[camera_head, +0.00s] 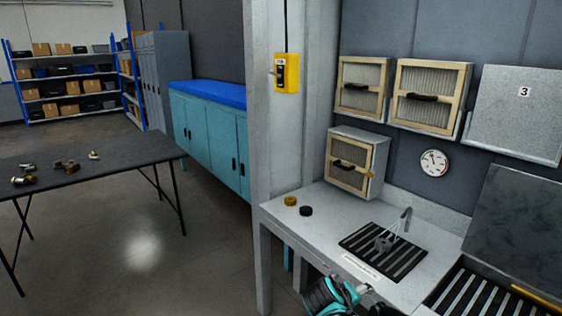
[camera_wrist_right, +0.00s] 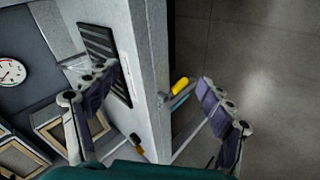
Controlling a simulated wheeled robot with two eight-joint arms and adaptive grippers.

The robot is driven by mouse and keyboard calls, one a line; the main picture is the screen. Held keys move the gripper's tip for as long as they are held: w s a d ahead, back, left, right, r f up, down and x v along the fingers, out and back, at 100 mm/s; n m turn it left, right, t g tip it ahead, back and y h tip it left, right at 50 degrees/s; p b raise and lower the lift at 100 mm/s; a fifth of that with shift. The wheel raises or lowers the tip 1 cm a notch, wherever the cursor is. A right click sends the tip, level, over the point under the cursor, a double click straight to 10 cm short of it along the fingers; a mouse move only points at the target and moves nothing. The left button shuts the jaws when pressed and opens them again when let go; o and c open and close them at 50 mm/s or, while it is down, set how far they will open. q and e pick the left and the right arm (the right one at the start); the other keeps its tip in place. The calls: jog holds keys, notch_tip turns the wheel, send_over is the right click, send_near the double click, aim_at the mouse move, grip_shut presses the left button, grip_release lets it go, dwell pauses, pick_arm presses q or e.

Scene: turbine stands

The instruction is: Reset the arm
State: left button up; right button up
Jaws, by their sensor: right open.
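My right gripper (camera_wrist_right: 155,82) is open in the right wrist view, its two purple-padded fingers wide apart with nothing between the pads. The pale edge of the workbench (camera_wrist_right: 150,70) lies behind the gap. In the head view my teal right arm comes in at the bottom, with the right gripper (camera_head: 352,291) low at the front edge of the workbench (camera_head: 325,212). Its fingers are small and partly hidden there. My left gripper is not in view.
A dark table (camera_head: 110,160) with small metal parts stands at left. Open floor (camera_head: 140,250) lies between them.

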jog(key=s+a+m+y, duration=0.2)
jog(key=s+m+y, duration=0.2)
jog(key=s, duration=1.6)
jog(key=shift+s+r+m+t+y, duration=0.3)
jog(key=shift+s+m+y, duration=0.1)
jog(key=shift+y, duration=0.6)
jog(key=shift+a, duration=0.1)
